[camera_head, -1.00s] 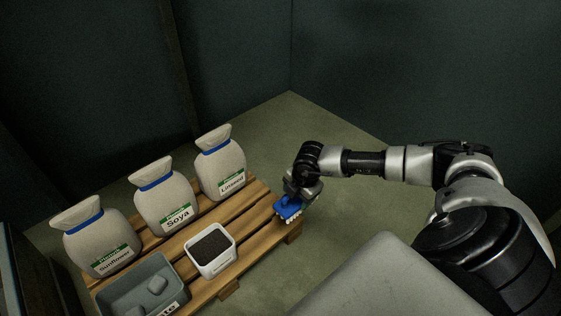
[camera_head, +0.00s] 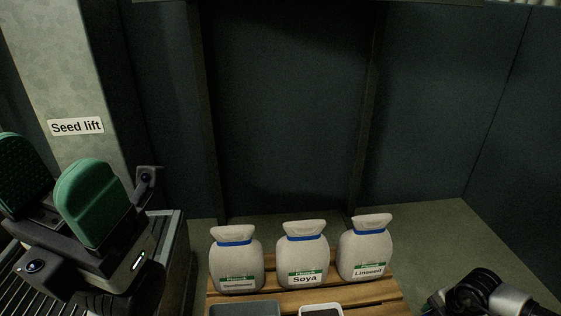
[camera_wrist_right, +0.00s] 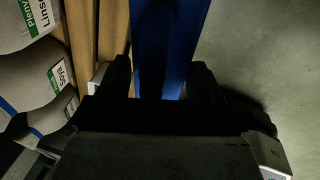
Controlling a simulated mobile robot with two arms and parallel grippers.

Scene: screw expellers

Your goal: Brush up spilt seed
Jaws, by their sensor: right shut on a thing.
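In the right wrist view, my right gripper (camera_wrist_right: 162,85) is shut on a blue brush (camera_wrist_right: 168,42), which extends up out of the picture beside the wooden pallet (camera_wrist_right: 110,30). The brush's bristles are not visible there. In the head view only dark and silver links of my right arm show in the lower right corner; the gripper and brush are out of that view. I cannot make out any spilt seed.
Linseed (camera_head: 365,250), Soya (camera_head: 303,257) and another seed sack (camera_head: 236,262) stand on the pallet. A grey tray (camera_head: 245,308) and white tub (camera_head: 320,309) are cut off below.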

